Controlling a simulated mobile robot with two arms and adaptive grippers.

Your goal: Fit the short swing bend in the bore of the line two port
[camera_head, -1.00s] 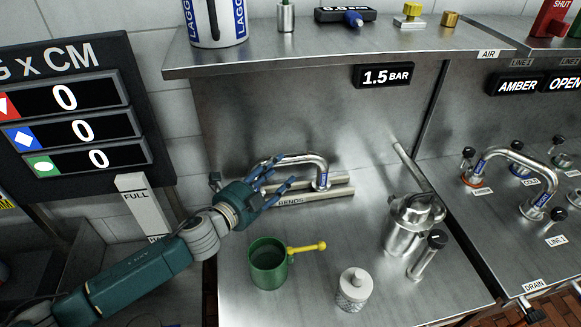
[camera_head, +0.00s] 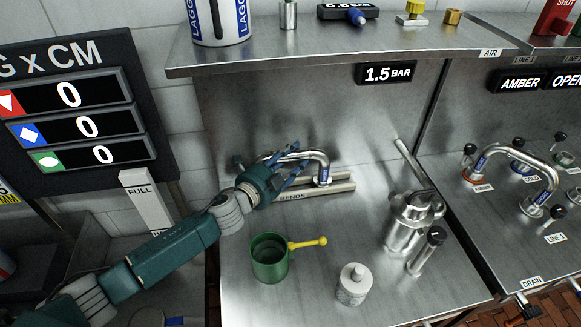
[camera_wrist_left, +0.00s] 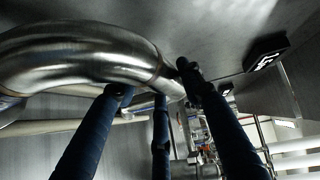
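A polished steel swing bend (camera_head: 319,160) with a blue label arches over the rack marked BENDS (camera_head: 335,188). My left gripper (camera_head: 294,164) has its blue fingers extended at the bend's middle and left part, hiding some of it. In the left wrist view the bend (camera_wrist_left: 80,50) crosses the upper left, close to the left gripper's fingers (camera_wrist_left: 158,88). The fingers are spread and not closed around the pipe; contact cannot be told. Another bend (camera_head: 520,160) stands on the right panel between the amber port and a port near the LINE 1 label. No line two port label is readable there.
A green mug (camera_head: 269,262) with a yellow handle, a white-capped jar (camera_head: 353,288) and a steel jug (camera_head: 408,225) stand on the bench. A shelf (camera_head: 330,52) overhangs the back.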

